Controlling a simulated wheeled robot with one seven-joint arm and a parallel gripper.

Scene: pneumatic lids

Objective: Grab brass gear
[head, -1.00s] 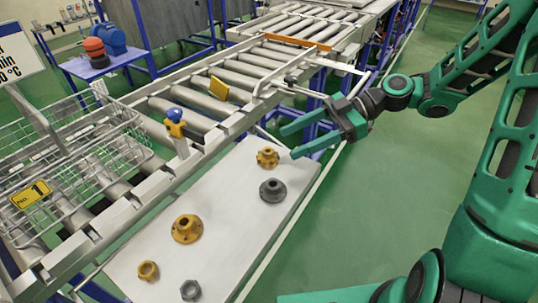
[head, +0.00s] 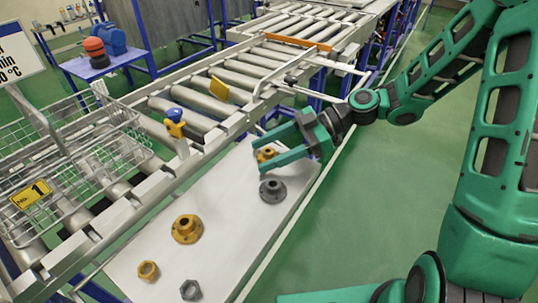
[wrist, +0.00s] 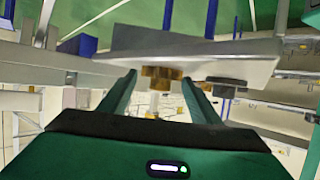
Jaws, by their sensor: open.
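A small brass gear with a toothed flange (head: 265,154) sits at the far end of the white table. My gripper (head: 260,157) is open, and in the head view its two green fingers lie on either side of this gear and partly hide it. In the wrist view the brass gear (wrist: 162,73) shows between the open fingertips (wrist: 158,78), ahead of the palm. I cannot tell whether a finger touches it. A larger brass flanged piece (head: 187,229) and a brass nut (head: 148,270) stand nearer on the same table.
A dark grey flanged piece (head: 272,190) stands close to my lower finger; it also shows in the wrist view (wrist: 227,82). A grey nut (head: 190,290) lies at the near end. The roller conveyor (head: 215,100) and wire basket (head: 70,165) border the table's left.

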